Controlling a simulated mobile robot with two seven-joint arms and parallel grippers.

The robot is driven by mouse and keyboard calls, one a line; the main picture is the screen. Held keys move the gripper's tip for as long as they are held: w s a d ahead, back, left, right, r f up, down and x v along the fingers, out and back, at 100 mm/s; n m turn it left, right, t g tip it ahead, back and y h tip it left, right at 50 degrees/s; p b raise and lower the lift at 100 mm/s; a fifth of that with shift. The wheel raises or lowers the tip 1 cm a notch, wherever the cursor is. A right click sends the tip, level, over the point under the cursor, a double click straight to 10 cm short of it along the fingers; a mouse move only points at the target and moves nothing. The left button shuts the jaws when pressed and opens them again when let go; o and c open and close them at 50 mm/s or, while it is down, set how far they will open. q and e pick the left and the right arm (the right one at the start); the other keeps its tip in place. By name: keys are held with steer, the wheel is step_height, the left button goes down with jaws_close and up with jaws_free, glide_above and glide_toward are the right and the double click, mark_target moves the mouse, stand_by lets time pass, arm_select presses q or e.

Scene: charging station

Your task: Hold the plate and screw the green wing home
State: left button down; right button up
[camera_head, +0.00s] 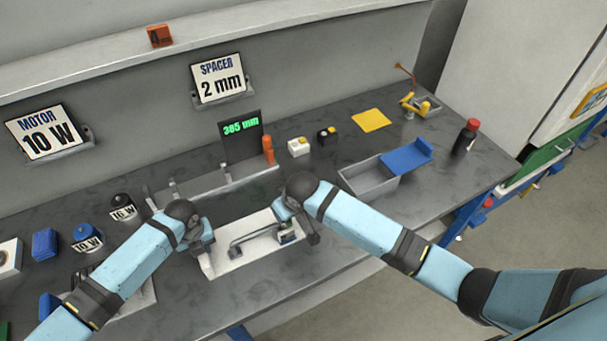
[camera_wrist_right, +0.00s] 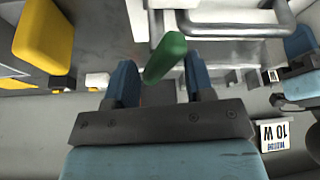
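A white plate (camera_head: 252,252) with a grey bar handle (camera_head: 255,236) lies at the front middle of the bench. The green wing (camera_wrist_right: 165,58) shows in the right wrist view, tilted. It lies between the blue fingers of my right gripper (camera_wrist_right: 160,85), near their tips, with a gap visible on each side. In the head view my right gripper (camera_head: 298,228) is at the plate's right end and mostly hides the wing. My left gripper (camera_head: 203,245) is at the plate's left end; its fingers are hidden, so I cannot tell its grip.
A display reading 385 mm (camera_head: 241,127) stands behind the plate, with an orange part (camera_head: 268,150) beside it. A grey bin (camera_head: 368,180) with a blue lid (camera_head: 407,156) sits to the right.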

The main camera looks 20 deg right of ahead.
steer(key=n+g+y, duration=0.1)
steer(key=n, duration=0.3)
steer(key=shift+d+n, duration=0.1)
steer(key=shift+n, duration=0.2)
steer(key=n+g+y, duration=0.1)
steer(key=n, duration=0.2)
steer(key=shift+w+n, duration=0.1)
steer(key=shift+n, duration=0.3)
steer(key=n+g, duration=0.1)
steer(key=n, duration=0.2)
steer(key=shift+n+g+y, duration=0.3)
steer(key=shift+y, duration=0.1)
steer(key=n+g, duration=0.1)
steer(key=n, duration=0.2)
steer(key=shift+w+n, duration=0.1)
steer(key=shift+n, duration=0.2)
steer(key=v, duration=1.2)
steer(key=shift+w, duration=0.1)
